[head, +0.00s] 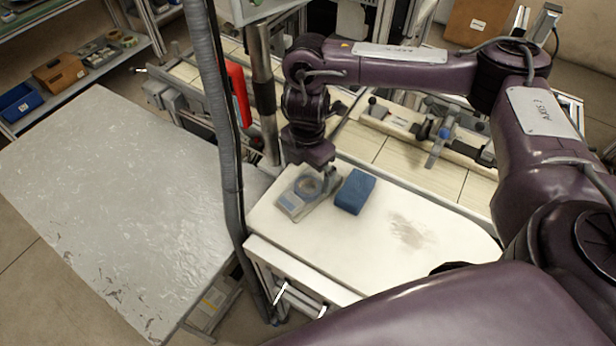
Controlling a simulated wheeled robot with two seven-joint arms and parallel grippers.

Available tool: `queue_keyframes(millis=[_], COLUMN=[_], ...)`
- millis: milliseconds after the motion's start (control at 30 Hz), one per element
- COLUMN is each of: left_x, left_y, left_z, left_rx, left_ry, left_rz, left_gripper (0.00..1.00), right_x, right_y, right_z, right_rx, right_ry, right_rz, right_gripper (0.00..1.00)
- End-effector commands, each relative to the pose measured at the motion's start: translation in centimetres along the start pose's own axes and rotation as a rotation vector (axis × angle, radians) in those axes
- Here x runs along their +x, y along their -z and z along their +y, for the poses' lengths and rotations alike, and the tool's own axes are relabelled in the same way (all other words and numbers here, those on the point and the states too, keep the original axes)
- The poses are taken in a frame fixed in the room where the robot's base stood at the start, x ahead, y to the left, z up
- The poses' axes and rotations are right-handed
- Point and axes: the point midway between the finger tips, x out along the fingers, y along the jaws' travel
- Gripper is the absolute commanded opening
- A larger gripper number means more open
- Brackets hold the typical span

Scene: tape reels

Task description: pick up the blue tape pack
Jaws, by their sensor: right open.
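The blue tape pack (355,192) lies on the white table top, right of the middle of its left end. My right gripper (322,182) hangs from the purple arm just left of the blue pack, over or beside a grey, clear-looking pack with a round reel (292,204). The gripper is open; its fingers are small and partly blend with the grey pack. The blue pack stands apart from the fingers as far as I can tell. My left gripper is not in view.
The white table (360,262) is clear to the right, apart from a dark smudge. A grey hose (228,130) and metal post stand at its left. A large grey table (110,200) is at left. Behind lies a tiled bench (395,158) with fixtures.

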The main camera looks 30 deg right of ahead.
Motion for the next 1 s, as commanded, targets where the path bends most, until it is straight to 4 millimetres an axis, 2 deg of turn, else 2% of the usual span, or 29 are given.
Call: queue_keyframes(millis=[100, 233, 533, 667, 867, 1000], left_x=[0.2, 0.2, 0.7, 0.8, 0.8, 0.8], left_y=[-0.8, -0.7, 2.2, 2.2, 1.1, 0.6], left_z=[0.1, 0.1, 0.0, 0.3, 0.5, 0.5], left_rx=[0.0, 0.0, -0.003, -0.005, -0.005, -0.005], left_ry=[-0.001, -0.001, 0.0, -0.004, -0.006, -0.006], left_rz=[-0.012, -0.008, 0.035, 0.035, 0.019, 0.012], left_gripper=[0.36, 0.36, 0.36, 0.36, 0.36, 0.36], right_x=[0.9, 1.7, 5.5, 6.0, 6.0, 6.0], right_y=[0.0, -0.1, -0.2, -0.3, -0.3, -0.3], right_z=[0.0, -0.1, -0.1, -0.1, -0.1, -0.1], right_rx=[0.002, 0.002, 0.003, 0.002, 0.002, 0.002], right_ry=[0.0, 0.001, 0.001, -0.001, -0.001, -0.001], right_rz=[0.0, 0.001, 0.001, 0.0, -0.001, -0.001], right_gripper=[1.0, 1.0, 1.0, 1.0, 1.0, 0.84])
